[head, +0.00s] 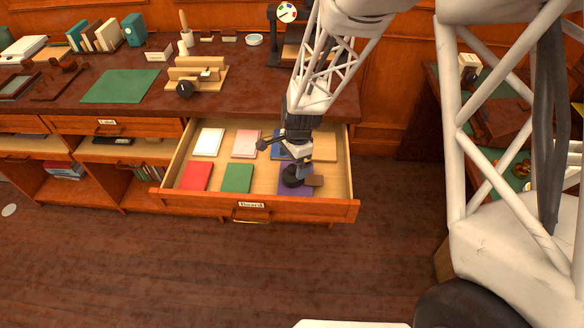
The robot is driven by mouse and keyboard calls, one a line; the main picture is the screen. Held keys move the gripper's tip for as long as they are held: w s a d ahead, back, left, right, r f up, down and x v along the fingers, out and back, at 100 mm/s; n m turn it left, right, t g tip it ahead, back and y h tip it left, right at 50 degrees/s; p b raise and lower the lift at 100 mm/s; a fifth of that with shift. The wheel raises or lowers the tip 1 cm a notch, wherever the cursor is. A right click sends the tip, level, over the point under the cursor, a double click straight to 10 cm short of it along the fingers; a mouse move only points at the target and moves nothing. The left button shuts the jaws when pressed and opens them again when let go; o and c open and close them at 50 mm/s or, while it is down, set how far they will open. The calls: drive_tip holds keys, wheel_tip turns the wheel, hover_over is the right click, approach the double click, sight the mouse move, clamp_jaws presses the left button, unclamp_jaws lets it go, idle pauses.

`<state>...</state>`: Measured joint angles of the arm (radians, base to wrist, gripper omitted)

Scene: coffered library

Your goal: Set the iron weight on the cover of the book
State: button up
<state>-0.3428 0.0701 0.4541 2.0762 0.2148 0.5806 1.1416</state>
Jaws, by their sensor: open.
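The open drawer (225,202) holds several flat book-like pieces: white (208,142), pink (246,143), blue (277,145), red (196,177), green (237,178) and purple (284,190). A dark rounded piece that looks like the iron weight (291,180) sits over the purple book, with a small brown piece (315,181) at its right. Whether the fingers touch the weight is too small to tell.
The dark desktop (60,105) behind carries a green mat (120,86), a wooden stand (198,75) with a dark round part, and upright books (100,36). The drawer's front wall (200,199) stands up in front of the books. The floor ahead is clear.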

drive_tip(key=shift+w+d+r, duration=0.1)
drive_tip(key=shift+r, duration=1.2)
drive_tip(key=shift+d+r, duration=0.15)
drive_tip(key=shift+r, duration=0.1)
drive_tip(key=s+d+r+n+t, duration=0.1)
drive_tip(key=s+d+r+n, duration=0.1)
drive_tip(key=s+d+r, duration=0.3)
drive_tip(key=s+d+r+n, duration=0.2)
drive_tip(key=d+r, duration=0.2)
drive_tip(key=r, duration=0.3)
drive_tip(key=s+d+r+n+t, duration=0.1)
drive_tip(key=s+d+r+n, duration=0.1)
drive_tip(key=s+d+r, duration=0.3)
drive_tip(key=s+d+r+n, duration=0.2)
drive_tip(key=s+d+r, duration=0.2)
drive_tip(key=s, duration=0.3)
drive_tip(key=s+d+r+n+t+h, duration=0.1)
drive_tip(key=s+d+r+n, duration=0.2)
drive_tip(key=s+r, duration=0.2)
drive_tip(key=shift+s+d+r, duration=0.25)
drive_tip(key=shift+s+d, duration=0.15)
drive_tip(key=shift+s, duration=0.55)
